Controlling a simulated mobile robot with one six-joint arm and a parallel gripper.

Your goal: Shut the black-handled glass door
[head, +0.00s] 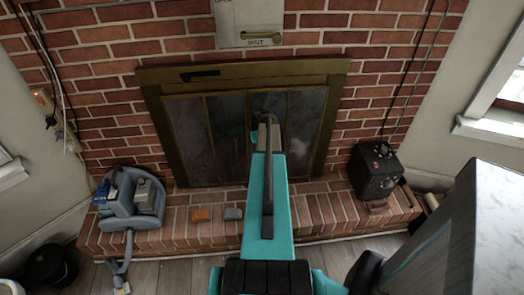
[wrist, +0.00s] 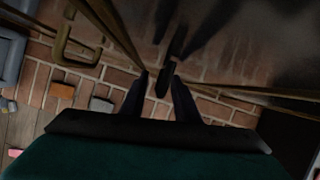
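The fireplace's glass doors (head: 228,135) are dark panels in a brass frame (head: 160,115) on the brick wall. My teal arm covers part of them in the head view, and my gripper's fingertips are hidden there. In the wrist view my gripper (wrist: 159,72) has its two dark fingers apart. A black handle (wrist: 166,82) lies between and just beyond the fingertips, beside dark, reflecting glass (wrist: 240,45). I cannot tell whether either finger touches it. A brass handle (wrist: 68,50) shows to the left. How far the black-handled door stands open is unclear.
A brick hearth (head: 320,212) runs below the doors. An orange block (head: 201,215) and a grey block (head: 233,214) lie on it. A blue-grey caddy (head: 125,205) stands at the left, a black box (head: 376,170) at the right. A sign panel (head: 249,20) hangs above.

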